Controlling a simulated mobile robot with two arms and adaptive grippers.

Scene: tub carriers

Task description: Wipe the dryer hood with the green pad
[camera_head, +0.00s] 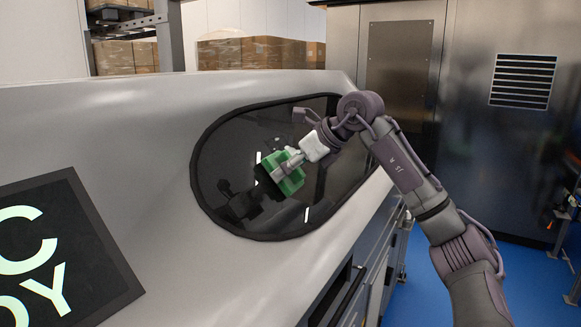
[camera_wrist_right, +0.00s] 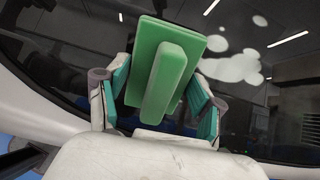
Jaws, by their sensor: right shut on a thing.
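The dryer hood (camera_head: 150,150) is a large pale grey casing with a dark oval window (camera_head: 225,165) in a black rim. My right gripper (camera_head: 285,172) is over the window, shut on the green pad (camera_head: 291,184). In the right wrist view the pad (camera_wrist_right: 190,45) shows its raised grip bar between the two fingers of the gripper (camera_wrist_right: 155,105). The pad is at or very near the glass; I cannot tell whether it touches. Pale whitish blotches (camera_wrist_right: 238,68) show on the dark glass beside the pad. My left gripper is not in view.
A dark sign with pale letters (camera_head: 65,250) is on the hood at the lower left. A steel cabinet with a vent (camera_head: 522,82) stands behind on the right. Cardboard boxes (camera_head: 255,52) are at the back. The blue floor (camera_head: 430,270) is clear at the lower right.

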